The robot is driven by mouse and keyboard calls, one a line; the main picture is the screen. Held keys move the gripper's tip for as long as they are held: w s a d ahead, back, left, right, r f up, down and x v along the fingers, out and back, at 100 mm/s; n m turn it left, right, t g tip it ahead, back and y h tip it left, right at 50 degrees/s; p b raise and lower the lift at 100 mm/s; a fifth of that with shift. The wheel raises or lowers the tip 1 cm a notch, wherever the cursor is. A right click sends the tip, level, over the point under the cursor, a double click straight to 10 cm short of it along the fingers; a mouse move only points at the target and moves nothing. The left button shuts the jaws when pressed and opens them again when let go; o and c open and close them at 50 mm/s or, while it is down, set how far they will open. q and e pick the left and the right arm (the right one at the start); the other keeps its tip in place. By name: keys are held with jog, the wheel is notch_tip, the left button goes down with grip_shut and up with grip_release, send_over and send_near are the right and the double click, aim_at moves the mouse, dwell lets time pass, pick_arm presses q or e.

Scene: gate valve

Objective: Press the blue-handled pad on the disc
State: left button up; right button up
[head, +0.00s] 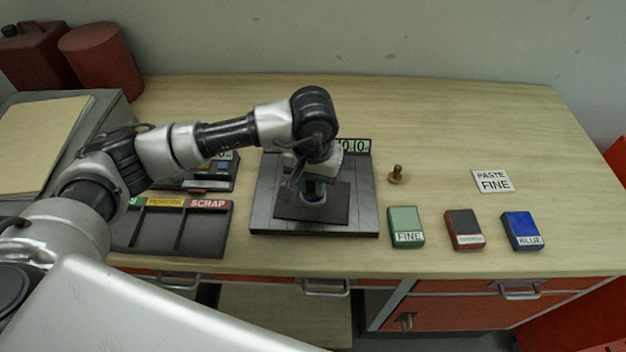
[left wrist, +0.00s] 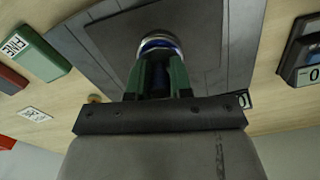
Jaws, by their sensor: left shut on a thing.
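My left gripper (head: 312,192) points down over the dark plate station (head: 262,212) in the middle of the bench. Its green-sided fingers also show in the left wrist view (left wrist: 160,80). They are shut on a small round piece with blue on it, which I take for the blue-handled pad (left wrist: 162,44); a pale, shiny round rim shows around the blue. I cannot make out the disc separately, nor tell whether pad and disc touch. My right gripper is not in view.
Green FINE (head: 406,226), dark red (head: 464,229) and blue BLUE (head: 522,230) blocks lie right of the station. A small brass piece (head: 396,175) and a PASTE FINE card (head: 493,181) lie behind them. A dark sorting tray (head: 170,228) is on the left. The back right is clear.

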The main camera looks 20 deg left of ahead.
pick_arm(q)
jog(key=shift+s+f, duration=0.1)
jog(key=shift+f, duration=0.1)
dwell(0.5)
jog(key=shift+f+b, duration=0.1)
jog(key=shift+b, duration=0.45)
dwell(0.5)
jog(key=shift+s, duration=0.1)
dwell(0.3)
jog(key=shift+w+r+p, duration=0.2)
jog(key=shift+r+p, duration=0.1)
jog(key=shift+r, duration=0.6)
jog(key=shift+r+p, duration=0.7)
jog(key=shift+r, duration=2.1)
